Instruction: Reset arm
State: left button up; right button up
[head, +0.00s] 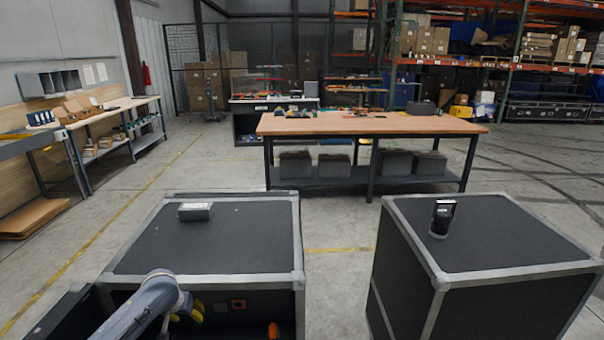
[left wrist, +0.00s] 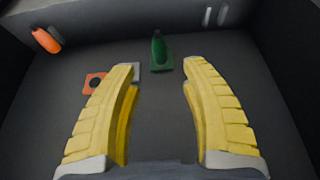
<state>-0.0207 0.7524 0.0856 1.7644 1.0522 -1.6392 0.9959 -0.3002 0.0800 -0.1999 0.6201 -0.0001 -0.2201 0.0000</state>
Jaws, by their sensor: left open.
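My left arm reaches from the bottom left into the open front of the left black case (head: 205,197). The yellow fingers of my left gripper (head: 187,312) show partly there, behind my own arm. In the left wrist view my left gripper (left wrist: 160,66) is open, with nothing between its fingers. A green cone-like piece on a square base (left wrist: 160,54) stands just beyond the fingertips. A red square with a dark round middle (left wrist: 94,83) lies left of the left finger. An orange rounded piece (left wrist: 46,40) is at the upper left. My right gripper is not in view.
A grey-white box (head: 195,211) lies on the left case. A second black case (head: 500,232) stands to the right, with a dark upright device (head: 441,217) on top. A gap of floor separates the cases. A wooden-topped workbench (head: 370,124) stands behind.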

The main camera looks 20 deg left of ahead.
pick_arm(q)
jog(key=x, duration=0.4)
jog(key=shift+s+d+f, duration=0.15)
jog(key=shift+s+d, duration=0.05)
jog(key=shift+s, duration=0.2)
jog(key=shift+s+f, duration=0.1)
jog(key=shift+f, duration=0.05)
